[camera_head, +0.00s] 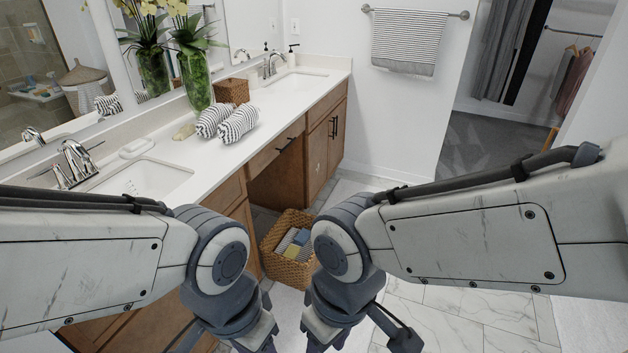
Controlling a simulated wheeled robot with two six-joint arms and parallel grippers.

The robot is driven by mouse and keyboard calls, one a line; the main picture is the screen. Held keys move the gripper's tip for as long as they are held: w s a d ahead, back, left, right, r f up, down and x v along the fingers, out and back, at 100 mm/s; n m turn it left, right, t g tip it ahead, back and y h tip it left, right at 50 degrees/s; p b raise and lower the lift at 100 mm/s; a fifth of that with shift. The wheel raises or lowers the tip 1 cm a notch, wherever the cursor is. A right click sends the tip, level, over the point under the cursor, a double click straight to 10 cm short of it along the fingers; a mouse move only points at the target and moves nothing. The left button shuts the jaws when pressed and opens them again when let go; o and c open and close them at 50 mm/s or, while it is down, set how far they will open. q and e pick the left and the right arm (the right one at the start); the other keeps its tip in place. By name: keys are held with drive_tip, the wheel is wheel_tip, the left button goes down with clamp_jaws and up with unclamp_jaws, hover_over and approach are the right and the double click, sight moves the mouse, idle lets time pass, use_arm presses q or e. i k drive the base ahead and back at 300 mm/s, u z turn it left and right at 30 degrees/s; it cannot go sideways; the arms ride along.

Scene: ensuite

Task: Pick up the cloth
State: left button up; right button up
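Several cloths show, and I cannot tell which one the task means. Folded blue, grey and yellowish cloths (293,240) lie in a wicker basket (283,268) on the floor. Two rolled striped towels (238,124) lie on the counter. A striped towel (409,42) hangs on a wall bar. My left gripper (257,346) and my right gripper (322,346) point down side by side at the bottom of the view, nearer to me than the basket. Their fingertips are cut off by the frame edge, so their opening is hidden. No cloth shows in either.
The white counter (288,97) over wooden cabinets runs along the left. It bears a glass vase (194,82) with flowers, a woven box (231,91), a soap bar (184,132), sinks and faucets. My arms block part of the view. The tiled floor (461,308) at right is clear.

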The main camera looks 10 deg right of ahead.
sight(292, 253)
drive_tip(key=z, duration=0.45)
drive_tip(key=i, duration=0.6)
drive_tip(key=z, duration=0.6)
drive_tip(key=i, duration=1.45)
drive_tip(key=u, duration=0.9)
drive_tip(key=i, duration=0.45)
drive_tip(key=u, duration=0.4)
